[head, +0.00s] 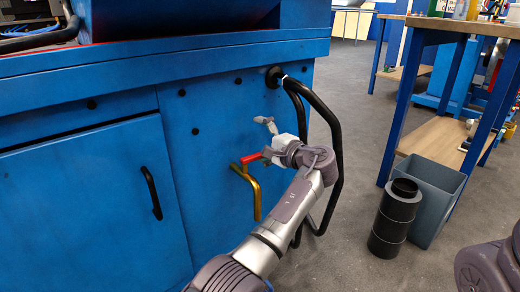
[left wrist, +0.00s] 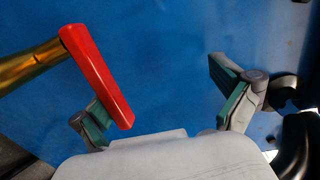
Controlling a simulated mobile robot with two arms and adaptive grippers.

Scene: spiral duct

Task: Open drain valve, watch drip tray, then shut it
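The drain valve has a brass spout (head: 250,188) pointing down from the blue cabinet's front, with a red lever handle (head: 251,158). In the left wrist view the red handle (left wrist: 97,75) lies slanted, and the brass pipe (left wrist: 30,66) enters from the left. My left gripper (head: 267,140) is at the cabinet front, just right of the valve. Its fingers (left wrist: 163,105) are spread wide and hold nothing. The handle partly covers the left finger; I cannot tell whether they touch. No drip tray is visible. My right gripper is out of view.
A black hose (head: 333,150) loops down from the cabinet just right of my left gripper. A dark stacked cylinder (head: 393,218) and a grey bin (head: 438,195) stand on the floor by a workbench (head: 455,27). The cabinet door has a black handle (head: 151,192).

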